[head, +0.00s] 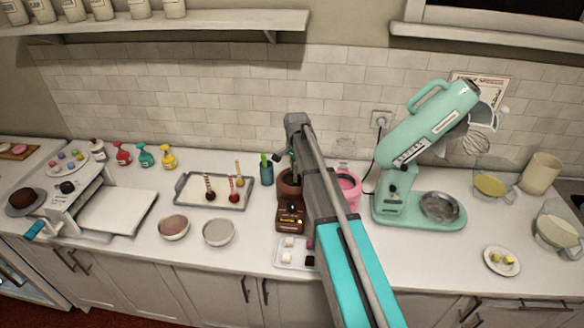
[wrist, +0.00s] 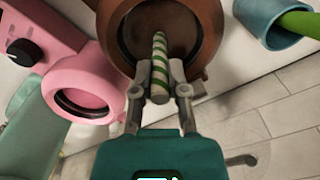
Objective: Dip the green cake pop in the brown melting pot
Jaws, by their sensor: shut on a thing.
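The green cake pop's green-and-white striped stick (wrist: 159,50) shows in the wrist view between the fingers of my gripper (wrist: 160,74), which is shut on it. The stick extends over the dark opening of the brown melting pot (wrist: 207,28). I cannot make out the cake ball, so I cannot tell whether it touches the chocolate. In the head view the brown melting pot (head: 290,217) stands on the counter with lit controls on its front. My gripper (head: 292,152) is above it, and my arm partly covers the pot.
The pink melting pot (head: 349,188) stands close on the right, partly behind my arm. A teal cup (head: 266,174) with green sticks is on the left. A tray (head: 185,189) holds several cake pops. The mint mixer (head: 420,213) stands further right. A small white tray (head: 283,263) lies in front.

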